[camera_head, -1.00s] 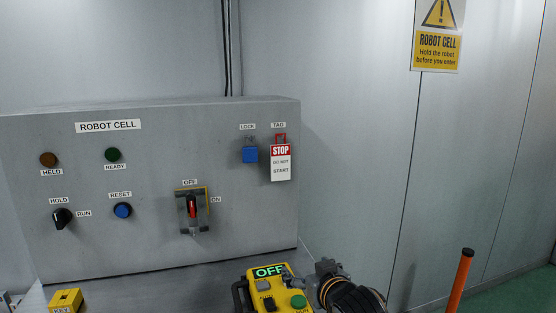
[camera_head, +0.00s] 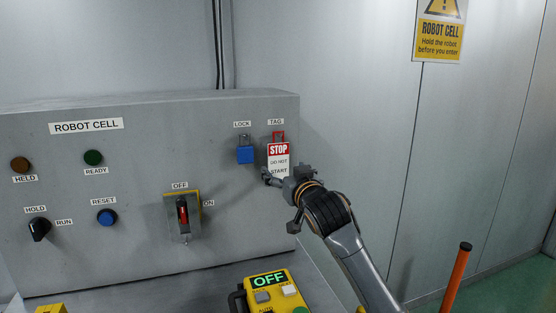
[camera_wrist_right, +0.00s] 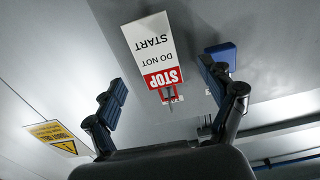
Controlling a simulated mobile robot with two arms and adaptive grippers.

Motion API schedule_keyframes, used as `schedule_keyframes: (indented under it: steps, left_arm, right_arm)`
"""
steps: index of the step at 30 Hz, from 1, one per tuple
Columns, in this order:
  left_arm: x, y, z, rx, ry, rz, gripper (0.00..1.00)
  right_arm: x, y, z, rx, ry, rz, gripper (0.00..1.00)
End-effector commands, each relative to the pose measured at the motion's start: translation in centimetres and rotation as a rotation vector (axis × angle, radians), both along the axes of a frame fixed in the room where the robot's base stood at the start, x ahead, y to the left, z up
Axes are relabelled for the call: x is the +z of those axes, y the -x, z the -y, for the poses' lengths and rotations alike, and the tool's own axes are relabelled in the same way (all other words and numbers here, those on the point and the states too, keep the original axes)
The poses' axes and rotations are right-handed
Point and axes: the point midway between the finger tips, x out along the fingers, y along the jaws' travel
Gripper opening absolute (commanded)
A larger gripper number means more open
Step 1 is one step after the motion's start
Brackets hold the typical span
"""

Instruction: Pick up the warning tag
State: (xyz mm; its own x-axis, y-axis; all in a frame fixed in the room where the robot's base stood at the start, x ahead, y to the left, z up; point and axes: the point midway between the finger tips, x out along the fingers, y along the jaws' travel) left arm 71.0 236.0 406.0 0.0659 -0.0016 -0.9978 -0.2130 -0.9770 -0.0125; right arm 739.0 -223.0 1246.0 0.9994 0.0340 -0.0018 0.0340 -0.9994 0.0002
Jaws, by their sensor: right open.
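The warning tag (camera_head: 278,157) is a white card with a red STOP band and a red loop, hanging under the TAG label on the right of the grey panel. My right gripper (camera_head: 275,180) is at the tag's lower edge and hides part of its bottom. In the right wrist view the tag (camera_wrist_right: 152,50) appears upside down between the two spread fingers, ahead of them. The right gripper (camera_wrist_right: 165,100) is open and holds nothing. Whether a finger touches the tag cannot be told. My left gripper is in neither view.
A blue padlock (camera_head: 245,154) hangs just left of the tag. A switch with a red handle (camera_head: 183,213) sits lower left on the panel. A yellow pendant reading OFF (camera_head: 272,291) stands below. An orange post (camera_head: 457,280) stands at right.

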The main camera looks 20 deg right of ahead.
Motion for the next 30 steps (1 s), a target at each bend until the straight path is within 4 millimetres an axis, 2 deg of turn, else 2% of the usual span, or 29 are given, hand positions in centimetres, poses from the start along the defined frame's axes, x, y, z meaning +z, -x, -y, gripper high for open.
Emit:
schedule_keyframes:
  steps: [3,7,15,24,25,30]
  left_arm:
    - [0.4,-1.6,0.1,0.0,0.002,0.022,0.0]
    - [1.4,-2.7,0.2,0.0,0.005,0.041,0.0]
    - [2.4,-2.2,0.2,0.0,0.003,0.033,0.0]
    - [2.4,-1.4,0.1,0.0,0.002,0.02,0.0]
    - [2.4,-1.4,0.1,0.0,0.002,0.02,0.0]
    - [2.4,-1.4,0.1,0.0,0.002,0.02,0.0]
  right_arm:
    - [0.1,-0.5,0.0,0.0,0.0,0.0,0.83]
    - [0.5,-2.0,0.3,-0.001,0.001,-0.002,0.83]
    - [0.4,-5.1,0.3,0.0,-0.001,-0.002,0.83]
    - [0.3,-5.5,0.3,0.0,-0.001,0.0,0.83]
    - [0.3,-5.5,0.3,0.0,0.0,0.0,0.81]
    - [0.3,-5.4,0.3,0.0,0.0,0.0,0.46]
